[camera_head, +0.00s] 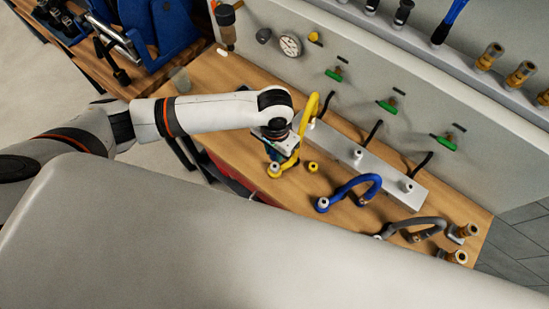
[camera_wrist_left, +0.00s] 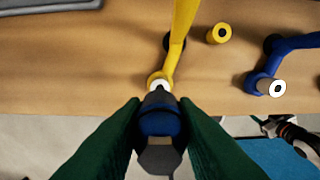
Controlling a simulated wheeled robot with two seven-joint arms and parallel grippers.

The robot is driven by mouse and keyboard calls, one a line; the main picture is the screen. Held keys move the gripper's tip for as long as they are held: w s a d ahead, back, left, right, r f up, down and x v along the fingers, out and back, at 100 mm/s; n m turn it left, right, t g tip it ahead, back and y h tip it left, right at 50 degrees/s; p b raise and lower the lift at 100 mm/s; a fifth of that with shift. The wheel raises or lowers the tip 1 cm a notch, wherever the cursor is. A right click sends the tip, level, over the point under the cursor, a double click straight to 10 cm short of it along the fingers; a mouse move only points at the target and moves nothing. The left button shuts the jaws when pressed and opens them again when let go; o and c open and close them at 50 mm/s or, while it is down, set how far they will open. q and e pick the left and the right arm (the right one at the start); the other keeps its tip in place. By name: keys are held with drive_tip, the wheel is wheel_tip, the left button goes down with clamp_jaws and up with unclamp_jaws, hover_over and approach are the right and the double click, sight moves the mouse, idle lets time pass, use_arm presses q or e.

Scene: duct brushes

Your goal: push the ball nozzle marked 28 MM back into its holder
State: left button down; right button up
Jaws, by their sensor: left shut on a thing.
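My left gripper (camera_head: 273,153) is over the front of the wooden bench, beside the yellow hose (camera_head: 313,106). In the left wrist view its two green fingers (camera_wrist_left: 161,125) are shut on a dark blue and grey piece (camera_wrist_left: 160,122). The pale-topped end of the yellow hose (camera_wrist_left: 158,82) shows just beyond that piece; I cannot tell whether they touch. It also shows in the head view (camera_head: 275,170). No 28 MM marking is readable, so I cannot tell which piece is the ball nozzle or which its holder. My right gripper is not in view.
A silver rail (camera_head: 382,170) with upright posts runs along the bench (camera_head: 235,95). A blue hose (camera_head: 358,184), a grey hose (camera_head: 425,226) and a small yellow piece (camera_head: 313,167) lie nearby. Brass fittings (camera_head: 463,232) stand at the right. A panel closes the back.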

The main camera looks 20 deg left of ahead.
use_arm(q)
drive_tip(key=s+a+r+n+b, duration=0.2)
drive_tip(key=a+r+n+b, duration=0.2)
drive_tip(key=a+b, duration=0.3)
drive_tip(key=r+b, duration=0.1)
drive_tip(key=b, duration=0.4)
drive_tip(key=shift+s+a+b, duration=0.15)
drive_tip(key=shift+a+b, duration=0.05)
drive_tip(key=shift+b, duration=0.2)
